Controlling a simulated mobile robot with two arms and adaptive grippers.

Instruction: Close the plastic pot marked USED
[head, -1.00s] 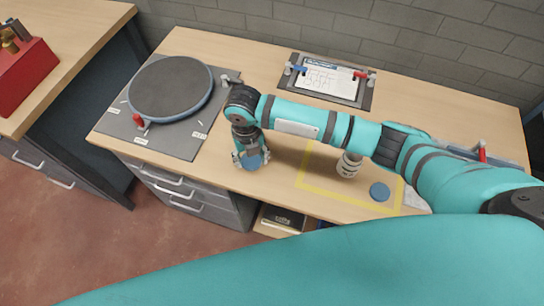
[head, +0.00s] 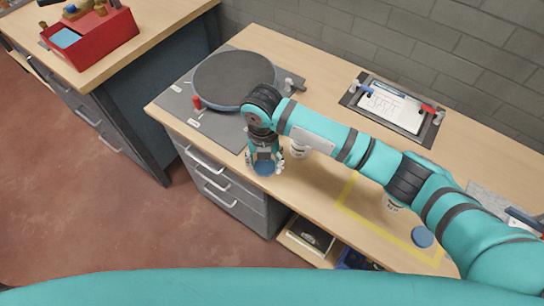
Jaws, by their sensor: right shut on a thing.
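My right gripper (head: 265,168) points down near the front edge of the bench, shut on a blue round lid (head: 264,170). A white pot (head: 299,149) stands just right of this gripper, partly covered by my right arm; I cannot read its label. A second pale pot (head: 391,204) with dark lettering stands by the yellow outline, partly hidden by the arm; its marking is too small to read surely. Another blue lid (head: 422,237) lies flat inside the outline. I cannot tell which pot is marked USED. My left gripper is out of view.
A dark round turntable (head: 234,80) on a grey plate is at the bench's left. A clipboard (head: 391,104) lies at the back. Yellow tape (head: 372,226) marks an area at front right. A red toolbox (head: 92,40) stands on another bench. Drawers (head: 222,185) are below.

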